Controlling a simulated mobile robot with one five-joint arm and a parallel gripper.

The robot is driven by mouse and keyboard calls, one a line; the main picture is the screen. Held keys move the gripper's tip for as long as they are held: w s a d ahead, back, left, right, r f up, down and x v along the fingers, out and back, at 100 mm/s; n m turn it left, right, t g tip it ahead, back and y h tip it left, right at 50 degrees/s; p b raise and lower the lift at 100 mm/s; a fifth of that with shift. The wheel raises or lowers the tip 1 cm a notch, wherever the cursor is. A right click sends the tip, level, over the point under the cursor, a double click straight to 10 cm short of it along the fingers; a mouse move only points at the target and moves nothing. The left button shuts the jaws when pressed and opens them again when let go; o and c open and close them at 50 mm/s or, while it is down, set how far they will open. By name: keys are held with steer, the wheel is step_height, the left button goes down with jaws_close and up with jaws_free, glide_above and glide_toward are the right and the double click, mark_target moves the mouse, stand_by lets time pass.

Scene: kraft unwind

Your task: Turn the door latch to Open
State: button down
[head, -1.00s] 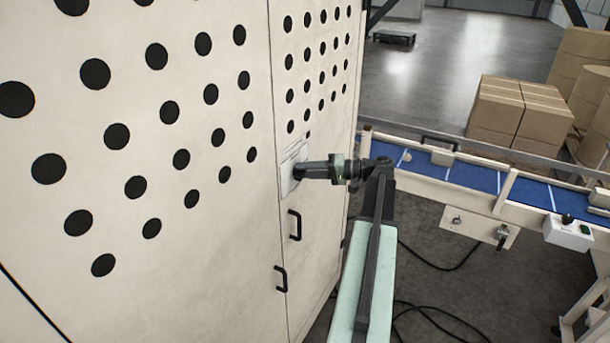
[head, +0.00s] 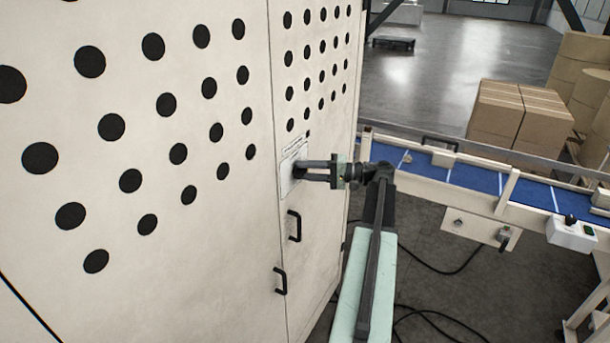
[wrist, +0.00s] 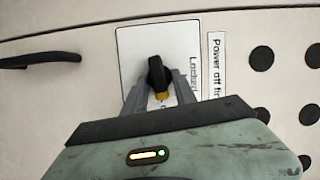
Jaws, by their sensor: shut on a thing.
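The door latch (wrist: 157,76) is a black knob with a yellow tip on a white label plate (wrist: 185,42). In the wrist view the plate shows the word "Locked" beside the knob, partly covered by a finger. My gripper (wrist: 160,92) has its two grey fingers on either side of the knob, shut on it. In the head view my gripper (head: 303,171) reaches the plate (head: 287,181) on the cabinet door from the right, and the knob itself is mostly hidden by the fingers. The "Open" mark cannot be made out.
The pale cabinet (head: 215,235) has rows of black holes. Two black handles, an upper one (head: 295,226) and a lower one (head: 281,281), sit below the latch. A blue conveyor (head: 480,183) runs to the right, with cardboard boxes (head: 515,112) behind it. Black cables lie on the floor.

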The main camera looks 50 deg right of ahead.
steer(key=shift+f+m+t+b, duration=0.3)
steer(key=shift+m+b, duration=0.25)
steer(key=shift+m, duration=0.15)
steer(key=shift+r, duration=0.15)
steer(key=shift+c, duration=2.2)
jaws_free()
steer(key=s, duration=0.2)
steer(key=s+d, duration=0.1)
steer(key=s, duration=0.2)
steer(key=shift+s+d, duration=0.25)
steer(key=shift+s, duration=0.15)
